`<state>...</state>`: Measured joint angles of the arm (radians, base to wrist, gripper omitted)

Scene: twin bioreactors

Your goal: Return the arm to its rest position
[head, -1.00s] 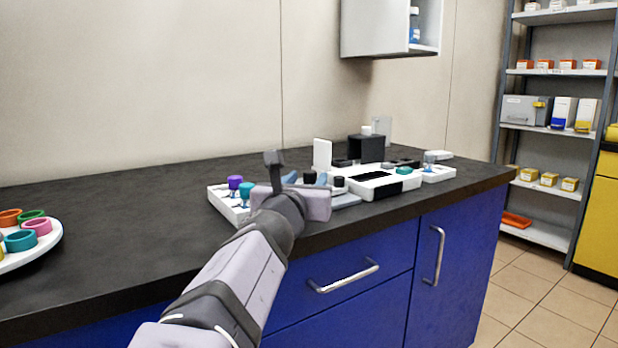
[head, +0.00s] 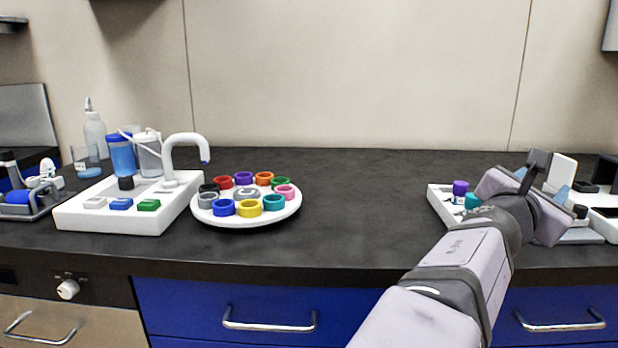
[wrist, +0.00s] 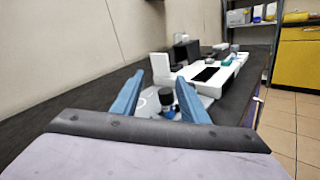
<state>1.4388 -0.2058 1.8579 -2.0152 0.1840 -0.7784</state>
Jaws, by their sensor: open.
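My gripper (head: 543,184) is at the right of the head view, over the front part of the dark counter (head: 350,215). It is beside a white tray (head: 437,203) holding purple-capped (head: 460,187) and teal-capped (head: 472,201) items. In the wrist view its two blue fingers (wrist: 160,84) stand apart. A small dark-topped item (wrist: 166,97) shows between them, and I see nothing clamped. My forearm hides part of the counter and the equipment behind it in the head view.
A round white carousel (head: 245,221) with several coloured rings stands mid-left. A white bioreactor station (head: 80,215) with a blue vessel (head: 121,156) and a spout is farther left. White and black devices (wrist: 212,75) lie beyond my fingers. The counter between carousel and tray is clear.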

